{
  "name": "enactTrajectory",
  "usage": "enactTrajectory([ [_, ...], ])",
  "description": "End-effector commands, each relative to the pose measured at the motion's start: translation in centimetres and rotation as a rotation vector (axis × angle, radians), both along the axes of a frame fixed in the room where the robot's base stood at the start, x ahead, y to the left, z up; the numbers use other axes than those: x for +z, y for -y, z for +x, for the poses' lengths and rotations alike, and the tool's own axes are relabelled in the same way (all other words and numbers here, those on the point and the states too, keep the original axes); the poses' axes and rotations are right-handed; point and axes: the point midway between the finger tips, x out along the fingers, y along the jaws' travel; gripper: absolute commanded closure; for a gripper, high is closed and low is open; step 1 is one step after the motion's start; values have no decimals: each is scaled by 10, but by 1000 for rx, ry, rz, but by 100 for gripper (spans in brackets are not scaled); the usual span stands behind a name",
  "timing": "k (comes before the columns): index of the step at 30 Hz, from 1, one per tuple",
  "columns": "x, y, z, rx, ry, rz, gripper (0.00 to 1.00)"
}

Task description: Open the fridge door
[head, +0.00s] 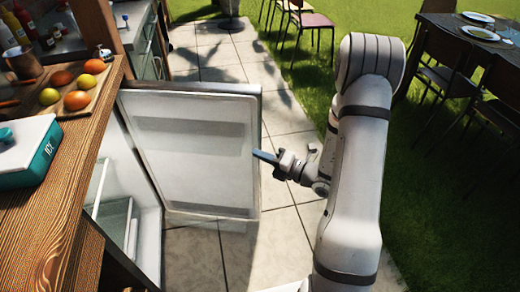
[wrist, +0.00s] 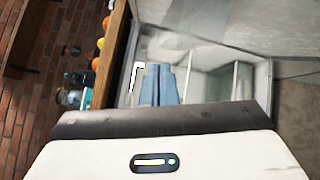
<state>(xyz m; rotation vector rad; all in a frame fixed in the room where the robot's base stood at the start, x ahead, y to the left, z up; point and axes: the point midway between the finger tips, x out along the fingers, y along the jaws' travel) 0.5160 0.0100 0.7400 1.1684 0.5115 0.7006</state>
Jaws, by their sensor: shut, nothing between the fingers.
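The fridge door (head: 190,150) stands wide open in the head view, swung out over the paving with its pale inner face showing. The fridge interior (head: 118,205) is visible to the left of the door, with a shelf and a clear bin. My gripper (head: 262,156) is at the free edge of the door, its blue fingers pointing left. Whether they touch the door cannot be told. In the wrist view the blue fingers (wrist: 158,85) are together and empty, with the fridge's inside shelves (wrist: 222,80) beyond them.
A wooden counter (head: 75,185) above the fridge holds a teal and white box (head: 30,150) and a board of fruit (head: 75,88). Chairs and a dark table stand on the grass at right. Paving (head: 285,225) right of the door is clear.

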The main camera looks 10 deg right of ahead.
Motion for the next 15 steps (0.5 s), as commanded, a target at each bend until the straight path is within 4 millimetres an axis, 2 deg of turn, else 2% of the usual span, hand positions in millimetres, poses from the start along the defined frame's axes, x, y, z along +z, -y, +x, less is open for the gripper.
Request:
enactTrajectory([
  [1,-31,17,7,-87,-59,69,100],
  [3,-53,37,14,-189,-115,148,100],
  [6,-74,57,18,-288,-165,223,100],
  [10,-85,68,22,-346,-190,266,100],
  [15,-85,60,39,-350,-190,268,100],
])
